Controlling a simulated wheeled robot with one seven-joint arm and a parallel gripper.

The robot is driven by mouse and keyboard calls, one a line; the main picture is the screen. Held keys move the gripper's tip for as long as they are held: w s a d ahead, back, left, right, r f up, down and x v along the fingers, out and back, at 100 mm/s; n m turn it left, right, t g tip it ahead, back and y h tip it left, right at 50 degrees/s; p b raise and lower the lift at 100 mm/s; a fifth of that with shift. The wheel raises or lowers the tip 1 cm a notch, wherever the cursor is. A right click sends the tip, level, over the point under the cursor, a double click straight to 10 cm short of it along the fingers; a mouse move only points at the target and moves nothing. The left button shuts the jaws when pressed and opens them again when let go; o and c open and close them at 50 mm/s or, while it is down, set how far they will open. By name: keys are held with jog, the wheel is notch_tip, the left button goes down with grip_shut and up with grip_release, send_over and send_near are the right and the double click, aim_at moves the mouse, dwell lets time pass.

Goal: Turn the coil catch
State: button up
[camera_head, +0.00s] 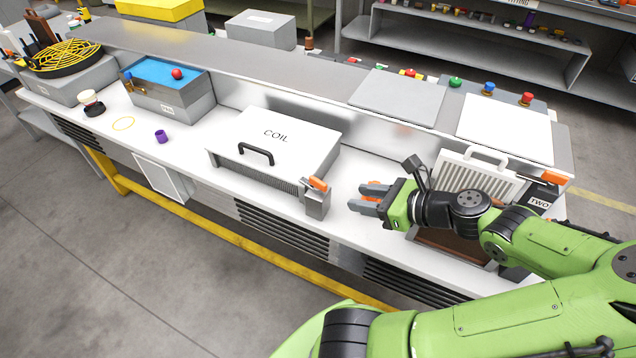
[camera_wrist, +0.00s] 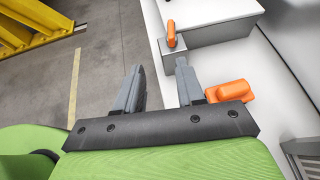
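The coil box (camera_head: 285,135) is a white-lidded case marked COIL, with a black handle, on the white bench. Its coil catch (camera_head: 318,184) is an orange lever on a grey block at the box's front right corner. The catch also shows in the wrist view (camera_wrist: 171,34), ahead of the fingertips. My gripper (camera_head: 364,199) is to the right of the catch, apart from it. In the wrist view my gripper (camera_wrist: 160,70) is open, with nothing between its fingers. A second orange piece (camera_wrist: 228,91) shows beside the right finger; whether it touches cannot be told.
A slatted unit labelled TWO (camera_head: 482,172), with a white handle, stands to the right, partly hidden by my arm. A blue-topped box (camera_head: 165,72) and a purple cup (camera_head: 161,136) are at the left.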

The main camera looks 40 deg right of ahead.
aim_at(319, 180)
jog(key=shift+m+t+h, duration=0.4)
jog(key=shift+m+h, duration=0.1)
jog(key=shift+m, duration=0.2)
jog(key=b+x, duration=0.2)
jog(key=x, duration=0.2)
jog(key=b+x, duration=0.3)
jog(key=x, duration=0.2)
jog(key=d+b+x, duration=0.1)
jog(key=b+x, duration=0.1)
jog(key=x, duration=0.2)
jog(key=shift+w+a, duration=0.1)
jog(key=shift+w, duration=0.75)
grip_shut()
